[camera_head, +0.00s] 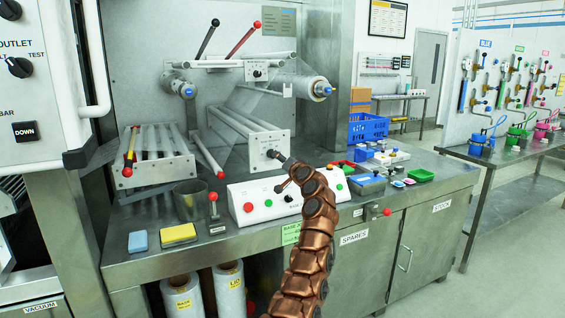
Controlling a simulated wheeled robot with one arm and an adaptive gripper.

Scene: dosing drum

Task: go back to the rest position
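My copper-coloured arm rises from the bottom edge and bends left at the top. My gripper (283,174) is at its tip, in front of the white end plate (266,147) of the lower roller unit and above the white control box (262,202). The gripper is small and dark here, and its fingers are not clear. A dark knob or shaft on the plate is close to the gripper; I cannot tell whether they touch. No object is clearly seen held in it.
The steel bench holds a grey cup (190,201), a blue sponge (138,241), a yellow sponge (178,235) and a red-knobbed lever (213,198). Small coloured trays and a blue crate (368,128) stand to the right. Wrapped rolls (182,296) sit below. Floor at right is clear.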

